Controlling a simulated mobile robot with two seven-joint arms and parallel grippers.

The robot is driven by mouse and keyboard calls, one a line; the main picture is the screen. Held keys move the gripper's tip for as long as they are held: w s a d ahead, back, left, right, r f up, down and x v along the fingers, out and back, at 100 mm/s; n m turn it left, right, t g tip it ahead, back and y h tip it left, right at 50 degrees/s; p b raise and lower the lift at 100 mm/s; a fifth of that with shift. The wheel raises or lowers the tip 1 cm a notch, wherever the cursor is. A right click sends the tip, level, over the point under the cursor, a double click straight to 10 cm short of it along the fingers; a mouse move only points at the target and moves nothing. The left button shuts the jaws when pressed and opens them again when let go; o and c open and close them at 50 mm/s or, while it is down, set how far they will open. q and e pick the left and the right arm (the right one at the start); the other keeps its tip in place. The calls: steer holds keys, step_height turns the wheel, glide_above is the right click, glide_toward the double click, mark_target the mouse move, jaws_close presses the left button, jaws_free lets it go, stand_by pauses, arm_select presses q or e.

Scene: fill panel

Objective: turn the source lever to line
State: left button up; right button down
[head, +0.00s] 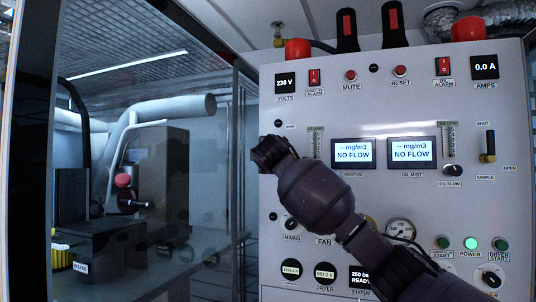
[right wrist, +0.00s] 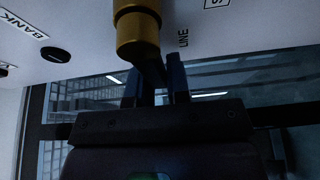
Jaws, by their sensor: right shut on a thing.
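The source lever shows in the right wrist view as a brass hub (right wrist: 137,35) with a dark handle (right wrist: 152,70) pointing down and slightly right in the picture. The fingers of my right gripper (right wrist: 157,88) stand on both sides of the handle's end and are shut on it. The LINE label (right wrist: 183,38) is just right of the hub and the BANK label (right wrist: 25,25) is far left. In the head view my right gripper (head: 264,152) is at the panel's left edge and hides the lever. My left gripper is not in view.
The grey panel (head: 465,115) carries two NO FLOW displays, switches, gauges and a sample lever (head: 489,147). Red-topped fittings (head: 297,50) stand above it. A glass partition (head: 215,190) is left of the panel, with machinery behind it.

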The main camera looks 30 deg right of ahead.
steer(key=shift+f, duration=0.15)
stand_by(0.4)
steer(key=c, duration=1.1)
jaws_free()
steer(key=shift+s, duration=0.1)
arm_select(q)
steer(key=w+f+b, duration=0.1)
steer(key=b, duration=0.2)
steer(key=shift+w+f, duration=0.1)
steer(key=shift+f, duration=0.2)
arm_select(e)
steer(key=v, duration=1)
steer(key=shift+s+a, duration=0.15)
steer(key=shift+s, duration=0.1)
